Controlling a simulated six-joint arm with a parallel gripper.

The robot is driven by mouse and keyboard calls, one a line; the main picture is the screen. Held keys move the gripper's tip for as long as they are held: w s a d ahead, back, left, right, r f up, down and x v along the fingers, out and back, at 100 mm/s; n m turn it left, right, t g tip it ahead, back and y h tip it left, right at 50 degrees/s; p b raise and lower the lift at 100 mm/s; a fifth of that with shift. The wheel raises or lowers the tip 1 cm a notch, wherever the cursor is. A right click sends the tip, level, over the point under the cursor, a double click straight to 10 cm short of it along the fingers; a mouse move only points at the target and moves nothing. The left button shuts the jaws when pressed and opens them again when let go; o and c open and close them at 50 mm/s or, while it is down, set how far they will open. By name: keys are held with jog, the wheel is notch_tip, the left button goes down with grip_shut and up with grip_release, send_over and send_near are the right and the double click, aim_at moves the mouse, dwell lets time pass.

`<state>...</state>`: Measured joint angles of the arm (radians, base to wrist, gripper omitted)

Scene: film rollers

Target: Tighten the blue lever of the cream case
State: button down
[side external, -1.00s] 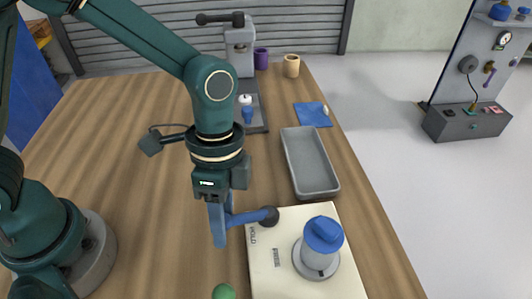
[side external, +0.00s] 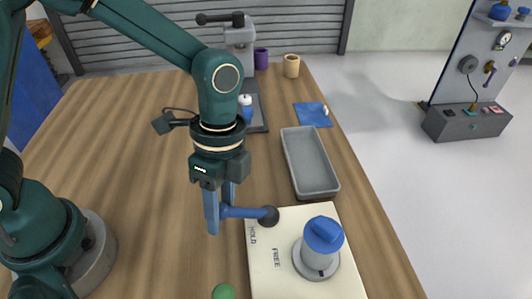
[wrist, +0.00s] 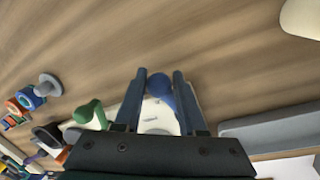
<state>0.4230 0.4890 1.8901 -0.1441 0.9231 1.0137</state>
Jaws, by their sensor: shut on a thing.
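The cream case (side external: 290,270) lies at the lower middle of the side view, with HOLD and FREE marked on its top. The blue lever (side external: 245,212) sticks out to the left from a dark round pivot (side external: 268,216) at the case's far left corner, on the HOLD side. My gripper (side external: 220,212) points down, and its blue fingers are shut on the outer end of the lever. In the wrist view the lever's rounded blue end (wrist: 160,86) shows between the two fingers. The fingers hide part of the lever's tip in the side view.
A blue-capped grey cylinder (side external: 322,240) stands on the case. A green knob (side external: 224,292) is left of the case. A grey tray (side external: 310,165) lies behind it. A machine (side external: 240,60), cups and a blue cloth (side external: 312,115) stand farther back. Table left of the gripper is clear.

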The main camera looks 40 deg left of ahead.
jog(key=c, duration=0.7)
grip_release()
jog(key=shift+w+d+r, duration=0.1)
jog(key=shift+w+d, duration=0.05)
jog(key=shift+d, duration=0.05)
jog(key=shift+o, duration=0.9)
jog(key=shift+a, duration=0.1)
jog(key=shift+w+a+r, duration=0.1)
jog(key=shift+w+r, duration=0.1)
jog(key=shift+r, duration=1.05)
jog(key=shift+w+r, duration=0.2)
jog(key=shift+r, duration=1.05)
jog(key=shift+a, duration=0.1)
